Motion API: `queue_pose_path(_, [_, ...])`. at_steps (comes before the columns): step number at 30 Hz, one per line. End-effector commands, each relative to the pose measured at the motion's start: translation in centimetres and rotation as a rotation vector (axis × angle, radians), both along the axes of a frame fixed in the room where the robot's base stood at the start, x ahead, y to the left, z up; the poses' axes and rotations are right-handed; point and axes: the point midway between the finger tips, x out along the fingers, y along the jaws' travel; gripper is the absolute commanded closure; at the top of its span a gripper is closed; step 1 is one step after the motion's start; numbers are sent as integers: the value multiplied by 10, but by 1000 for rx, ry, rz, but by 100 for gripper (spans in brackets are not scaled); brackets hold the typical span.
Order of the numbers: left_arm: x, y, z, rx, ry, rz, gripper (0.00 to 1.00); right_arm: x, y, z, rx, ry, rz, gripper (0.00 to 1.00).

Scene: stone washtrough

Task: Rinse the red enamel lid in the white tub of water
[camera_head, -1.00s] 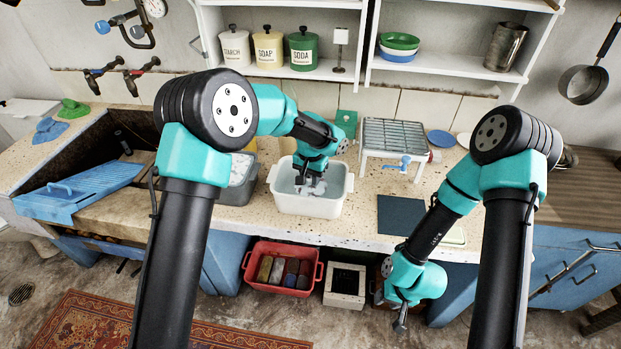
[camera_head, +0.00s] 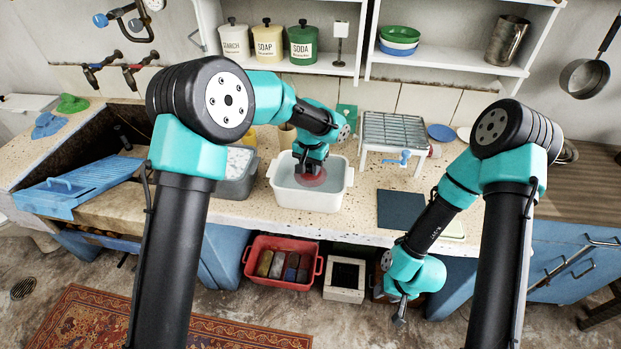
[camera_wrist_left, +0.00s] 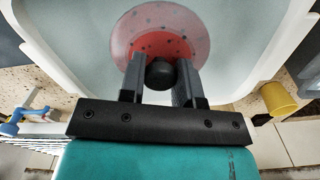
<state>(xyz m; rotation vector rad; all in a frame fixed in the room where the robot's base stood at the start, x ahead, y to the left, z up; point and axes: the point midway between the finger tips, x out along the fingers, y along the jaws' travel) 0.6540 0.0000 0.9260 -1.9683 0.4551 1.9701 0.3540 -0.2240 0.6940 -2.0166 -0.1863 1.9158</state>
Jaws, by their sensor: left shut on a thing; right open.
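The white tub (camera_head: 308,199) of water stands on the speckled counter; it also fills most of the left wrist view (camera_wrist_left: 235,98). The red enamel lid (camera_head: 309,181) is inside the tub. In the left wrist view the lid (camera_wrist_left: 160,42) is round and red with dark specks, paler around its outer part, and looks at least partly under water. My left gripper (camera_head: 306,172) is shut on the lid's black knob (camera_wrist_left: 160,73), with one finger on each side. My right gripper (camera_head: 399,320) is open and empty, hanging low in front of the counter's edge, away from the tub.
A grey bin (camera_head: 237,177) stands close left of the tub. A wire rack (camera_head: 393,133) on white legs with a blue tap stands to the right, with a dark mat (camera_head: 400,212) in front. A yellow cup (camera_wrist_left: 278,98) stands beside the tub.

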Motion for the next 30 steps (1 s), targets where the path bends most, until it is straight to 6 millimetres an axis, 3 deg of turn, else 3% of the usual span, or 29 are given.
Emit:
queue_pose_path(21, [1, 0, 45, -1, -3, 0, 94, 0, 0, 0, 0, 0, 0, 57])
queue_pose_path(30, [0, 0, 49, 0, -1, 0, 94, 0, 0, 0, 0, 0, 0, 57])
